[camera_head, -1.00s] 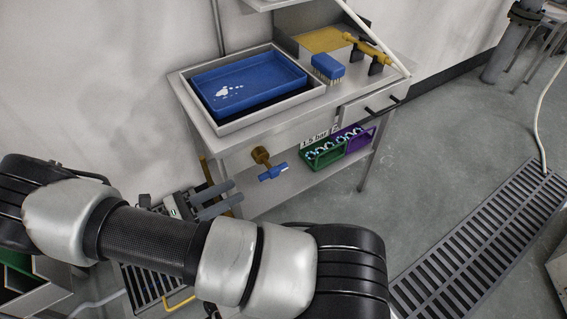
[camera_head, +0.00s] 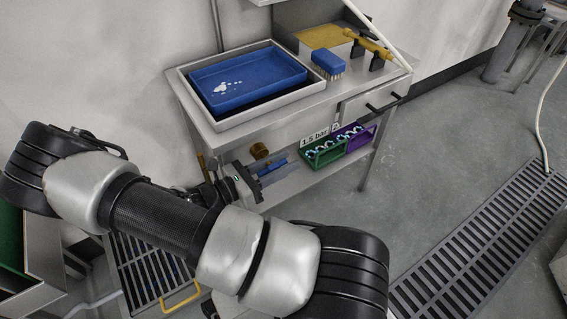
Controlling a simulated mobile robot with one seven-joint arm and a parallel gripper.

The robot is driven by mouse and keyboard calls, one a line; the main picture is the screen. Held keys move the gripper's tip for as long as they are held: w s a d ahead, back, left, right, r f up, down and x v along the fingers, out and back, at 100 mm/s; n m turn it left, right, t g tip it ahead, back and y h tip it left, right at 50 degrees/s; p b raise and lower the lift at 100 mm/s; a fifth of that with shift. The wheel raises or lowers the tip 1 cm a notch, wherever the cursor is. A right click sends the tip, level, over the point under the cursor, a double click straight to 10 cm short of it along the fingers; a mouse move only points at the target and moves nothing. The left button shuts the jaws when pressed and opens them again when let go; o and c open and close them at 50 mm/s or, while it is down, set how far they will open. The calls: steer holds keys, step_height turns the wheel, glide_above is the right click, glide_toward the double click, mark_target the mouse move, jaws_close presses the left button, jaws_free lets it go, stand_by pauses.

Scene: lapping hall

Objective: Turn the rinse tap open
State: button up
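The rinse tap has a brass body (camera_head: 259,150) and a blue handle (camera_head: 271,168), low at the front of the steel sink bench. My gripper (camera_head: 275,172) is at the tap, reaching in from the left, with its fingers at the blue handle. The handle is partly hidden by my gripper. I cannot tell whether the fingers touch the handle or how far apart they are.
A blue tray (camera_head: 248,82) sits in the bench's basin, with a blue brush (camera_head: 327,64) to its right. A green crate (camera_head: 322,158) and a purple crate (camera_head: 357,138) stand on the lower shelf, right of the tap. Floor to the right is clear around a drain grate (camera_head: 470,250).

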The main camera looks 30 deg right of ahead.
jaws_close()
